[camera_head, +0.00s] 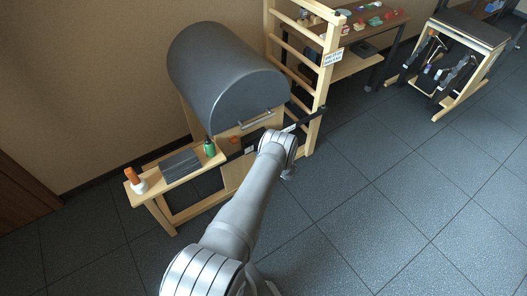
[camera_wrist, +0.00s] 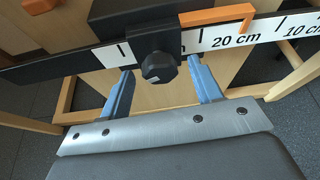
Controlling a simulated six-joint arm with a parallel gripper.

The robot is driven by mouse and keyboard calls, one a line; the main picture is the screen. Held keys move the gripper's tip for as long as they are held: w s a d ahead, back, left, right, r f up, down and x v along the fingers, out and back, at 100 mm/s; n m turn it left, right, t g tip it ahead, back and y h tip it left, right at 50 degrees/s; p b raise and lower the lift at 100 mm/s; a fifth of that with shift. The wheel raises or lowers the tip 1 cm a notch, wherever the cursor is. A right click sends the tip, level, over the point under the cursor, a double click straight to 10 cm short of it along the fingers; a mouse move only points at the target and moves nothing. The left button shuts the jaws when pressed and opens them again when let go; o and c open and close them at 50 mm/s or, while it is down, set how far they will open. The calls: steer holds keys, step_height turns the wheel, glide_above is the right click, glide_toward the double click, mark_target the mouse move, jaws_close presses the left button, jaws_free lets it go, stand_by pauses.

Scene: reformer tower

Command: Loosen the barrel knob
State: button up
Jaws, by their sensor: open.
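The barrel knob, a small black faceted knob (camera_wrist: 159,66), sits on a black block (camera_wrist: 155,38) that rides on a dark rail with a white ruler strip (camera_wrist: 235,38). My gripper (camera_wrist: 161,70) is open, with one blue finger on each side of the knob. The fingers look apart from the knob, with a gap on both sides. In the head view the large dark grey padded barrel (camera_head: 222,80) rests on the wooden frame, and my arm end (camera_head: 278,142) is in front of its right lower side. The knob is not distinguishable there.
An orange pointer (camera_wrist: 216,15) extends right from the block over the ruler. A wooden ladder (camera_head: 325,60) rises behind right. The tiled floor (camera_head: 400,220) at right is clear.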

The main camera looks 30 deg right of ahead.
steer(key=shift+w+f, duration=0.15)
steer(key=shift+w, duration=0.25)
